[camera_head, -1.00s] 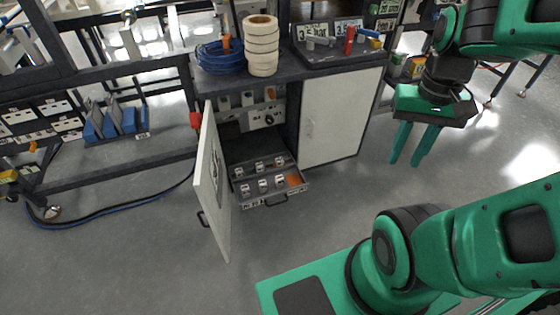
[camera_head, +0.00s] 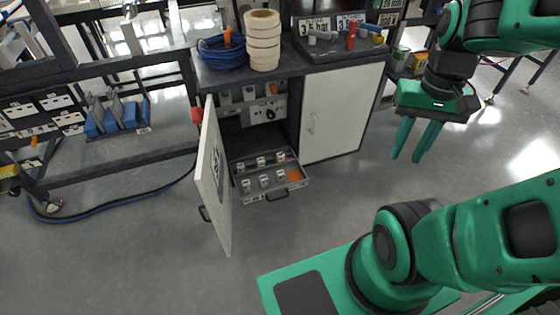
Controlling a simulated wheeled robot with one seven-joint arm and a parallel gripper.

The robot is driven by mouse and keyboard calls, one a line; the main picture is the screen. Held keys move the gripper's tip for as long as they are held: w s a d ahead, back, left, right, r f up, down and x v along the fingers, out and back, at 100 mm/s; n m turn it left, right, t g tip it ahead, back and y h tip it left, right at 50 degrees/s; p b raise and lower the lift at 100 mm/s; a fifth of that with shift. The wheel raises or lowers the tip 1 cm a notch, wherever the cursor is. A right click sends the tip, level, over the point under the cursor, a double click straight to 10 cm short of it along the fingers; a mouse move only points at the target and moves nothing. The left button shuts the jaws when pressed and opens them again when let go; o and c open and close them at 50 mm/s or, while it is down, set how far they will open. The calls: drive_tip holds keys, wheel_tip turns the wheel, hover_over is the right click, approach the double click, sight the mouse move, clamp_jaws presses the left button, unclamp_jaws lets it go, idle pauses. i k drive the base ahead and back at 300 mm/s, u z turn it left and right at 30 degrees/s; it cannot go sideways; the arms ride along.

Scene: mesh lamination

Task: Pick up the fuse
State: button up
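Several small pale pieces, which look like the fuses (camera_head: 264,181), sit in rows in a grey pulled-out drawer (camera_head: 277,196) low in the cabinet. They are too small to tell apart. An orange patch (camera_head: 294,175) lies at the drawer's right side. My gripper (camera_head: 409,156) hangs in the air to the right of the cabinet, well away from the drawer. Its two green fingers point down and stand apart with nothing between them.
The cabinet's left door (camera_head: 214,180) stands open beside the drawer; the right door (camera_head: 338,112) is shut. Tape rolls (camera_head: 263,42), a blue cable coil (camera_head: 221,54) and a tool tray (camera_head: 340,42) are on top. A hose (camera_head: 110,212) lies on the floor at left. Floor before the drawer is clear.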

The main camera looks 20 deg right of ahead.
sight(281, 156)
drive_tip(key=z, duration=1.55)
drive_tip(key=k, duration=0.9)
drive_tip(key=u, duration=1.5)
drive_tip(key=i, duration=1.05)
